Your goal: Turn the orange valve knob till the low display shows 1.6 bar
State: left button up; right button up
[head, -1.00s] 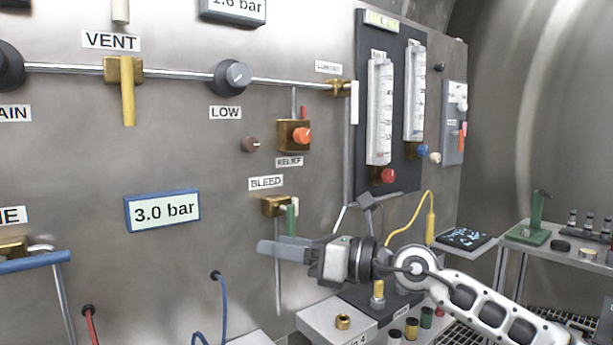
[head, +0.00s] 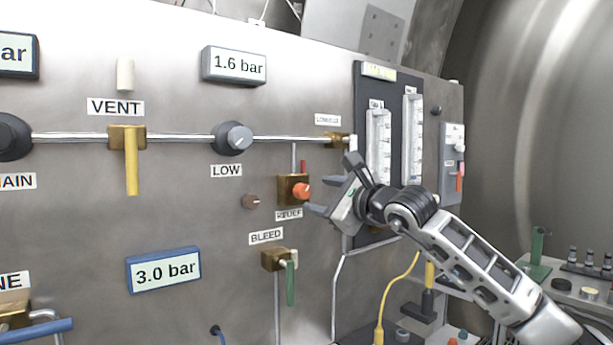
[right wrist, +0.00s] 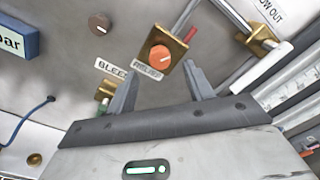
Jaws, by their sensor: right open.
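The orange valve knob (head: 301,190) sits on a brass block above the RELIEF label. In the right wrist view the orange knob (right wrist: 161,57) has a pale pointer line and lies just beyond the fingertips. The low display (head: 234,66), above the LOW knob (head: 234,138), reads 1.6 bar. My right gripper (head: 334,186) is open and empty, just right of the orange knob, its fingers pointing toward it. In the right wrist view the fingers of my right gripper (right wrist: 160,84) are spread below the knob, apart from it. My left gripper is out of view.
A yellow VENT handle (head: 131,170) hangs at left. A blue-framed display (head: 163,270) reads 3.0 bar. The green BLEED lever (head: 291,282) is below the knob. A small brown knob (right wrist: 100,23) is left of it. Flow tubes (head: 379,150) stand at right.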

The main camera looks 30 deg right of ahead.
aim_at(305, 191)
jog(key=w, duration=0.2)
jog(key=w+p, duration=0.1)
jog(key=w, duration=0.1)
jog(key=shift+w+a+r, duration=0.1)
jog(key=shift+w+a, duration=0.1)
jog(key=shift+w, duration=0.05)
pick_arm(q)
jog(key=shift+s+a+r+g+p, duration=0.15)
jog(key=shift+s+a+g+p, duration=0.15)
jog(key=shift+p, duration=0.1)
pick_arm(e)
jog(key=shift+w, duration=0.6)
jog(key=c, duration=1)
jog(key=shift+o, duration=0.2)
jog(key=shift+f+m+b, duration=0.4)
jog(key=shift+m+b, duration=0.1)
jog(key=shift+b, duration=0.65)
jog(key=shift+m+b, duration=0.3)
jog(key=shift+m, duration=0.1)
jog(key=shift+r, duration=0.2)
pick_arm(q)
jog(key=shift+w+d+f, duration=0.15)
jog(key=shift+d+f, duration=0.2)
